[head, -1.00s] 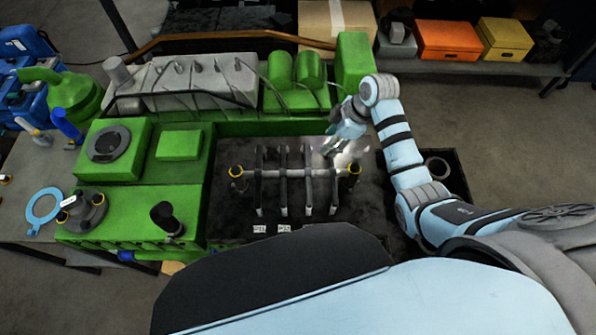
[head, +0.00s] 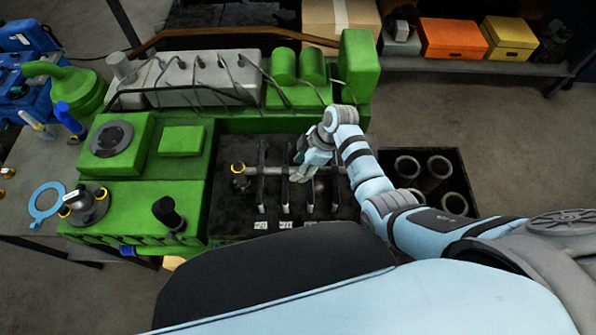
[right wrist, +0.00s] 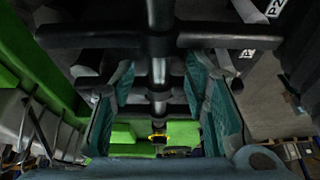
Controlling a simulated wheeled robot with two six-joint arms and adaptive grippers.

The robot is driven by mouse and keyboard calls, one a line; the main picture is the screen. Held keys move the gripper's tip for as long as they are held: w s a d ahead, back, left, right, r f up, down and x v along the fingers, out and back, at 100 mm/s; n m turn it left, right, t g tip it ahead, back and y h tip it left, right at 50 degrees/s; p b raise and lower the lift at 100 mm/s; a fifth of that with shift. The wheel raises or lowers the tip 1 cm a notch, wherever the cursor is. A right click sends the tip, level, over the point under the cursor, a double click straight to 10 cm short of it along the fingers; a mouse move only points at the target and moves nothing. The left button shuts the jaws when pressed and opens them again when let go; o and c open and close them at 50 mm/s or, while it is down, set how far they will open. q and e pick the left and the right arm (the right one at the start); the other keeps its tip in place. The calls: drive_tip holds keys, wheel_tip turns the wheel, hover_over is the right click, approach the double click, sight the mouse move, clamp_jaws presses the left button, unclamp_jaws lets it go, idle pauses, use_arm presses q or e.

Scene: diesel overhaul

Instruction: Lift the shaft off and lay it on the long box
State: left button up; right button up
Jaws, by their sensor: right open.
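The shaft (head: 268,170) is a grey rod with several dark crosspieces, lying left to right in the dark open bay of the green engine. A yellow-ringed post (head: 239,168) stands at its left end; my arm hides the right end. My right gripper (head: 306,172) is over the middle-right of the shaft. In the right wrist view, the open gripper (right wrist: 160,95) has its teal pads on either side of the shaft (right wrist: 158,72), with visible gaps. I cannot tell which thing is the long box. My left gripper is not in view.
A black crate (head: 461,160) with several metal rings stands right of the engine, beside my arm. Green covers (head: 180,141) and a grey valve block (head: 200,80) border the bay. Cardboard, orange (head: 452,38) and yellow boxes sit on the back shelf.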

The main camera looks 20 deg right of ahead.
drive_tip(key=shift+w+f, duration=0.1)
clamp_jaws()
idle(0.4)
